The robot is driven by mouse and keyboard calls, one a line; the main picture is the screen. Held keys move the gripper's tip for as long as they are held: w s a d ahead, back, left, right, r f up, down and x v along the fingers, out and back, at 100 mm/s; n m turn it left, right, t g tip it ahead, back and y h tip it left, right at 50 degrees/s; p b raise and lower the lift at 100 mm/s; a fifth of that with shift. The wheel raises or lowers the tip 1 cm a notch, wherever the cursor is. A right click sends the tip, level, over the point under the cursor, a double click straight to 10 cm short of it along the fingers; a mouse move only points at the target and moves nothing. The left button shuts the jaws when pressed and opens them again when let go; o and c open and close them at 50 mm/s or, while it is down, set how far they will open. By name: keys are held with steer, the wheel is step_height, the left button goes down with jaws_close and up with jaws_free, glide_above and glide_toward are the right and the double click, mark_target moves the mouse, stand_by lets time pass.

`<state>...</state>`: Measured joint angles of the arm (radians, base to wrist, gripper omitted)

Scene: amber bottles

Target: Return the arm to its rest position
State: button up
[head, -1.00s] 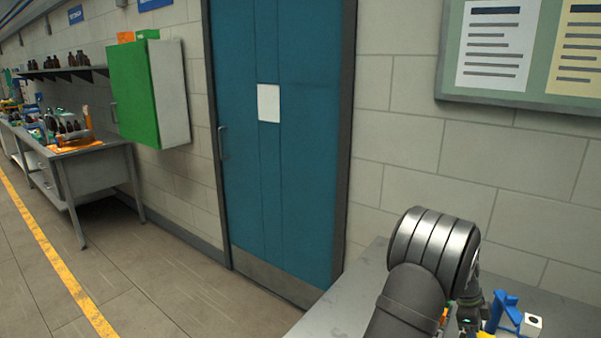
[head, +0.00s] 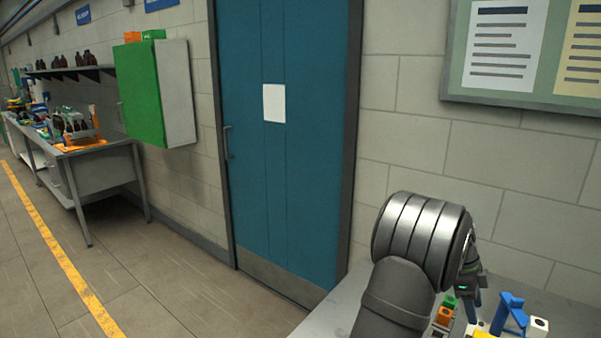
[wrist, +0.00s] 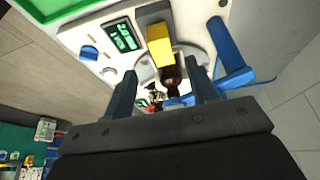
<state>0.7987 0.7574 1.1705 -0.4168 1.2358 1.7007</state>
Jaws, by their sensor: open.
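My arm (head: 420,240) bends over a grey bench at the lower right of the head view. It hides most of its own end, and only a dark part with a small green light shows beside it. In the wrist view my gripper (wrist: 164,82) is open, with its two dark fingers apart. Beyond the fingers is a white device (wrist: 100,40) with a green display (wrist: 123,37) and a yellow block (wrist: 160,44). A small dark brown thing (wrist: 172,78) shows between the fingers, apparently beyond them. I cannot tell what it is.
In the head view, the grey bench (head: 335,318) holds a blue stand (head: 510,312) and small orange and green items (head: 445,312) close to the arm. A blue door (head: 285,180) and a notice board (head: 525,60) are behind. Brown bottles (head: 80,60) stand on a far shelf.

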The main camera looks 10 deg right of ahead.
glide_toward(480, 335)
steer(key=x, duration=1)
steer(key=shift+s+f, duration=0.1)
steer(key=shift+f, duration=0.1)
steer(key=shift+s+d, duration=1.15)
steer(key=v, duration=1.8)
steer(key=s+a+r+t, duration=0.2)
steer(key=s+a+r, duration=0.1)
steer(key=r, duration=0.3)
steer(key=s+a+r+t+h, duration=0.1)
steer(key=s+a+r, duration=0.1)
steer(key=s+r, duration=0.3)
steer(key=shift+a+r+t, duration=0.4)
steer(key=shift+r, duration=0.9)
steer(key=shift+o, duration=0.5)
